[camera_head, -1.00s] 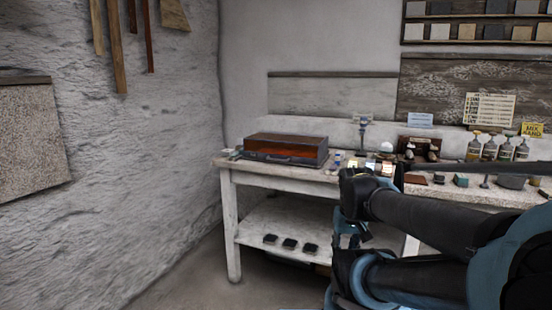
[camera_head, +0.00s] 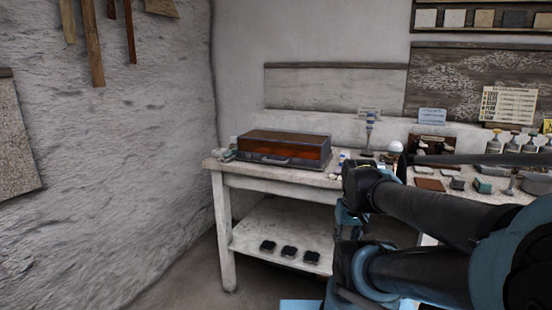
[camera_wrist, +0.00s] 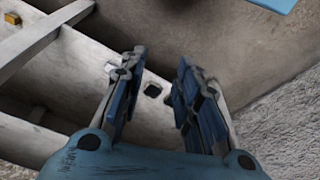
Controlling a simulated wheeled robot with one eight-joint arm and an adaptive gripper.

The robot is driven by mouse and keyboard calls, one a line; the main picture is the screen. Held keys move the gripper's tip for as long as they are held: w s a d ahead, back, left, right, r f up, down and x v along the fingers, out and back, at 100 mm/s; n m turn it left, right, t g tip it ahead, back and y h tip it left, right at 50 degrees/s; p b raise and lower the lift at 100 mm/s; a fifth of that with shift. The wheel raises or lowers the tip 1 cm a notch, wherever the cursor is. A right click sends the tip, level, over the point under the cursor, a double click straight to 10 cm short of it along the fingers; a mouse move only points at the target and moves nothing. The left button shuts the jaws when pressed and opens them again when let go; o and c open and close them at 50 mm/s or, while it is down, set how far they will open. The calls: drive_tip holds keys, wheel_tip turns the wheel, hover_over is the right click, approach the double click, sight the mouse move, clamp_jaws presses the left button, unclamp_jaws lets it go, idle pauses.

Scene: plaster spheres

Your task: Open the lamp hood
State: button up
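A long grey case with an orange-brown top and front panel (camera_head: 290,147) sits near the left end of the white bench; it looks like the lamp hood. It appears shut, with a dark handle (camera_head: 272,160) low on its front. My gripper (camera_wrist: 155,70) is open and empty in the wrist view, its two blue-grey fingers apart above the lower shelf. In the head view my arm reaches in from the right and stays in front of and to the right of the case; the fingers are not clear there. The case is not seen in the wrist view.
The white bench (camera_head: 253,179) has a lower shelf (camera_head: 250,237) with several small dark blocks (camera_head: 289,252). A stand (camera_head: 370,134), bottles (camera_head: 511,145) and small blocks crowd the bench's right side. A rough wall (camera_head: 130,150) closes the left; floor shows before the bench.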

wheel_tip(320, 180, up, 30)
drive_tip(key=n, duration=1.4)
hover_over(274, 156)
drive_tip(key=s, duration=0.7)
drive_tip(key=shift+h, duration=0.3)
drive_tip(key=w+f, duration=0.1)
drive_tip(key=f, duration=1)
drive_tip(key=w+f, duration=0.1)
drive_tip(key=f, duration=0.4)
drive_tip(key=shift+w+d+f, duration=0.15)
drive_tip(key=shift+w, duration=0.2)
clamp_jaws()
